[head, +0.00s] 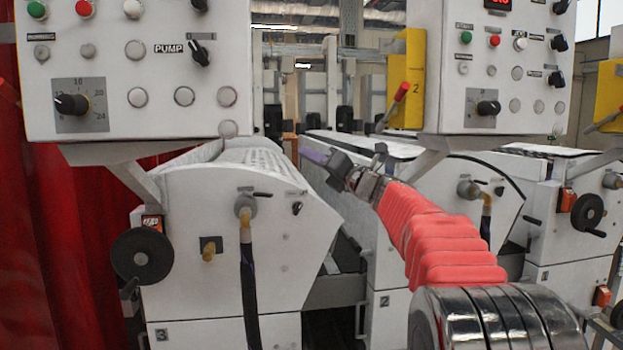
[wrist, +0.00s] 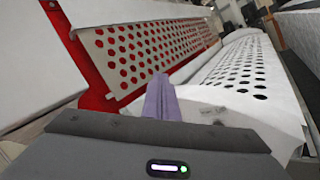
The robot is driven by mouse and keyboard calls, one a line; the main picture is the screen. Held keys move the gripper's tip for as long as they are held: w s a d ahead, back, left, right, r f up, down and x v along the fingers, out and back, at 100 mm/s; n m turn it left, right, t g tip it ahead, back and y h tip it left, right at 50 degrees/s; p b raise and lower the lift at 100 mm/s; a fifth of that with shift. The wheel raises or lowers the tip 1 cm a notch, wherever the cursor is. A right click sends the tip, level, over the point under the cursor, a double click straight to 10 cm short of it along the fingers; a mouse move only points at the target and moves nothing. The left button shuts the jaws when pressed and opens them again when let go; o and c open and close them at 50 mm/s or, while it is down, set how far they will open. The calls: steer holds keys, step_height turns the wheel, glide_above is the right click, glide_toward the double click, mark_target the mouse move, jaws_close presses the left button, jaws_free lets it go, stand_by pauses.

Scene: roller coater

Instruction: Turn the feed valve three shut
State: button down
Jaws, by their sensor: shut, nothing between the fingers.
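The machine marked 3 (head: 162,335) stands at the left in the head view. Its feed valve (head: 245,206) is a grey fitting on the white side panel, with a black hose hanging below. A small black lever (head: 262,195) points right from it, roughly level. My gripper (head: 310,155) is shut and empty, up and to the right of the valve, apart from it. Its purple fingers (wrist: 161,96) also show together in the wrist view, over a white perforated cover (wrist: 240,75). The valve is not in the wrist view.
A control box (head: 140,70) overhangs machine 3, with a black handwheel (head: 141,256) at its left. Machine 2 has a similar valve (head: 468,190). Red curtains (head: 70,240) hang at the far left.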

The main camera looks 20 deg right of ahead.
steer(key=s+f+m+g+h, duration=0.2)
steer(key=s+f+m+h, duration=0.35)
steer(key=s+m, duration=0.4)
steer(key=s+f+m+g+h, duration=0.1)
steer(key=s+f+m+h, duration=0.5)
steer(key=m, duration=0.7)
steer(key=s+a+f+m+g+y, duration=0.1)
steer(key=s+a+f+m+g, duration=0.2)
steer(key=s+f, duration=0.6)
steer(key=s+a+f+m+g+y, duration=0.1)
steer(key=s+a+f+m+g, duration=0.3)
steer(key=s+f, duration=0.5)
steer(key=s+a+f+m+g+y, duration=0.1)
steer(key=s+a+f+m+g, duration=0.2)
steer(key=s+f, duration=0.6)
steer(key=s+a, duration=0.2)
steer(key=s, duration=0.1)
steer(key=shift+s+f+m+g, duration=0.15)
steer(key=shift+s+m+g, duration=0.1)
steer(key=shift+m+g, duration=0.1)
steer(key=shift+s, duration=0.15)
